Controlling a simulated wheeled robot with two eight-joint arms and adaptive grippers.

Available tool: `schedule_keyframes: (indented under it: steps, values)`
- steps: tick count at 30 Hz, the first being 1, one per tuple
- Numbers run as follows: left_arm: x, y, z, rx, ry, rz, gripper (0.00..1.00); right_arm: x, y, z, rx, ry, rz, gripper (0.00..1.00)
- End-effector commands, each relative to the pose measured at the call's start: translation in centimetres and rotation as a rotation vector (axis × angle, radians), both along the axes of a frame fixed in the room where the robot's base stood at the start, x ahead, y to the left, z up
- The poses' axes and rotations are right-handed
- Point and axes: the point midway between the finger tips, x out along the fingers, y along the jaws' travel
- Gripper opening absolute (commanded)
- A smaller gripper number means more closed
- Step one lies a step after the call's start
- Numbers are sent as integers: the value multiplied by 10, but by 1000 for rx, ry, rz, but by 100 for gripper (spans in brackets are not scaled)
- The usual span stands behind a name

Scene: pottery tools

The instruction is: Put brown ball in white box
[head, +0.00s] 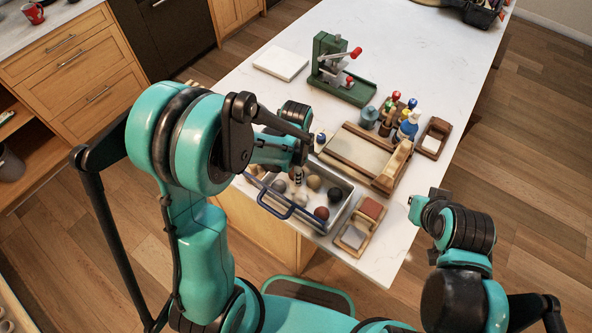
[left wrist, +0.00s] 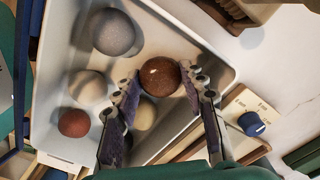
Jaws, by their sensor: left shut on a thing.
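A shiny brown ball (left wrist: 160,77) sits between the two fingers of my left gripper (left wrist: 158,84) in the left wrist view, and the gripper is shut on it. In the head view, my left gripper (head: 297,174) is over the pale tray (head: 338,221) with blue handles. I cannot tell whether the ball is lifted clear of the tray. The tray also shows in the left wrist view (left wrist: 60,55). No separate white box is clearly identifiable. My right gripper (head: 415,204) is beside the counter's right edge, away from the balls; its finger opening is unclear.
The tray holds other balls, including a grey one (left wrist: 113,32), a beige one (left wrist: 88,87) and a reddish one (left wrist: 74,122). A wooden two-part holder (head: 345,238) stands beside the tray. A wooden-framed board (head: 362,153), bottles (head: 408,126) and a green press (head: 340,75) stand behind.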

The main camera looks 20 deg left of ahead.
Motion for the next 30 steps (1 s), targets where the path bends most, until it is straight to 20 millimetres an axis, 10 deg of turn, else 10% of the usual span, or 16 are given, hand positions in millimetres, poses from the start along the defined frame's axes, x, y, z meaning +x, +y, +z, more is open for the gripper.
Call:
schedule_keyframes:
  steps: [3,15,30]
  values:
    - [0,0,-1,0,0,0,62,0,0,-1,0,0,0,0]
    - [0,0,6,0,0,0,62,0,0,5,0,0,0,0]
    - [0,0,105,0,0,0,62,0,0,28,0,0,0,0]
